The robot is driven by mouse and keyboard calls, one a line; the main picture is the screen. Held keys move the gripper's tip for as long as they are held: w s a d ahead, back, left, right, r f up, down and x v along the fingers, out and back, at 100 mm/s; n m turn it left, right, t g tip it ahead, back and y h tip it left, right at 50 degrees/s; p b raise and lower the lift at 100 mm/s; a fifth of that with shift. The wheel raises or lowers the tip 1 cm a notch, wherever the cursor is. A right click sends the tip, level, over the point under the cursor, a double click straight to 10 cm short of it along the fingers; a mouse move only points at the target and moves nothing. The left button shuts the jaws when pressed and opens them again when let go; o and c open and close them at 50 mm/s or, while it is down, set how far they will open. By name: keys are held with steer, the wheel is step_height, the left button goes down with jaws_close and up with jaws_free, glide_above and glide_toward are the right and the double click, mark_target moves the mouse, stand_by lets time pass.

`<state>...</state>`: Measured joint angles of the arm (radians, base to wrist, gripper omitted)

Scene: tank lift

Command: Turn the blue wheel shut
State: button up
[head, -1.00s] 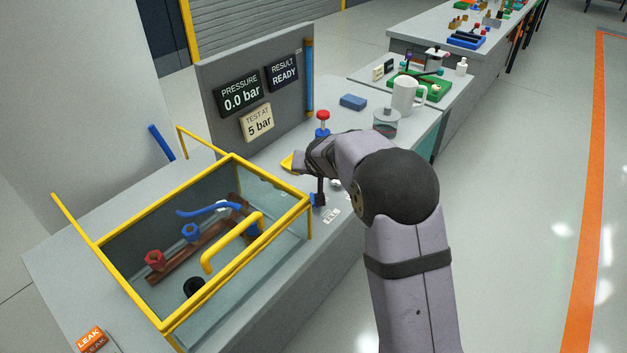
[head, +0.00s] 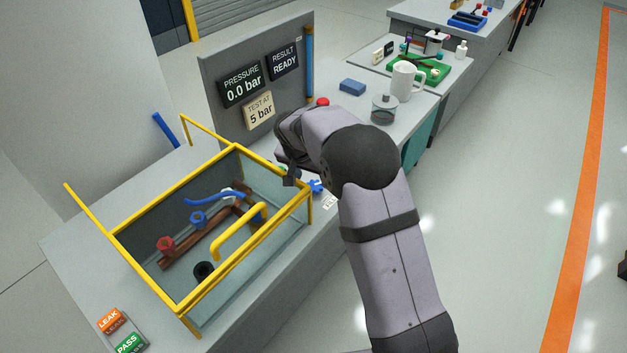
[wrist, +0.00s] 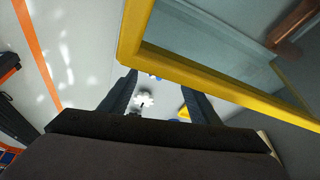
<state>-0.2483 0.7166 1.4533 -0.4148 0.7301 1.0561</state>
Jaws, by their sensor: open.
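A blue wheel (head: 198,218) sits on the brown pipe inside the clear tank (head: 150,262), beside a red wheel (head: 166,245). Another small blue part (head: 317,186) is outside the tank, by its right corner, partly behind my arm. My gripper (head: 290,178) is near the tank's back right corner, outside the pipework and apart from the wheel inside. In the wrist view my gripper (wrist: 158,84) has its two fingers spread with nothing held.
The tank's yellow rim (wrist: 190,78) runs close beside the fingers in the wrist view. A yellow handle (head: 238,232) stands in front of the pipes. The display panel (head: 258,75) reads 0.0 bar and READY.

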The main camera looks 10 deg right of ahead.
mark_target(314, 185)
steer(key=shift+p+x, duration=0.45)
steer(key=shift+x, duration=1.65)
steer(key=shift+c, duration=0.5)
steer(key=c, duration=1)
